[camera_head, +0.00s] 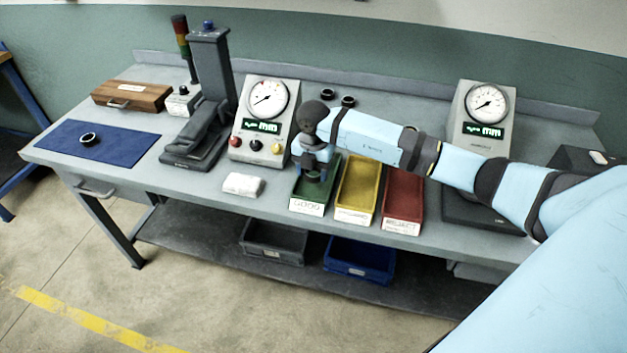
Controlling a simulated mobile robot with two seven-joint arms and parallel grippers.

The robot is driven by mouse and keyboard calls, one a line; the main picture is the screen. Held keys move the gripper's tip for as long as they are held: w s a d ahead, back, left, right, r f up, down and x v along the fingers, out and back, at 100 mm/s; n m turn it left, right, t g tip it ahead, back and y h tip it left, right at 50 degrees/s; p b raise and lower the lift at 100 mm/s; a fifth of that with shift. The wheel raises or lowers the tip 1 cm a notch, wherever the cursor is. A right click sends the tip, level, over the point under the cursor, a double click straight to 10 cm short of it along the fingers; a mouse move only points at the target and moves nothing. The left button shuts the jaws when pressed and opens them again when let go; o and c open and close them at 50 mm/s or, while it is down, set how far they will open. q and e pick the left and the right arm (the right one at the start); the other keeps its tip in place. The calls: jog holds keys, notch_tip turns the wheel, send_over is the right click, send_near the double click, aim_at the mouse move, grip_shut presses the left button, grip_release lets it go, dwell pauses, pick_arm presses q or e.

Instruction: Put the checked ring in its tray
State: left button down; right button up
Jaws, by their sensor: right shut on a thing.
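My right arm reaches in from the right, and my right gripper (314,180) points down over the green tray (299,195), which is labelled GOOD. The gripper is shut on a ring, but the ring is too small and covered to make out. The yellow tray (346,205) and the red tray (403,198), labelled REJECT, stand to the right of the green one. A dark ring (83,142) lies on the blue mat (120,147). Two more dark rings (327,90) (348,105) lie at the back of the bench. My left gripper is not in view.
A gauge box (240,146) with buttons stands left of the green tray, with a white cloth (243,185) in front. A dark press (214,75) stands further left. Another gauge (467,133) is behind my right arm. Bins (357,263) sit on the lower shelf.

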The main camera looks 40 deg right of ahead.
aim_at(314, 189)
notch_tip(314, 189, down, 4)
jog(key=shift+f, duration=0.1)
jog(key=shift+f, duration=0.15)
jog(key=o, duration=0.8)
jog(key=shift+c, duration=0.2)
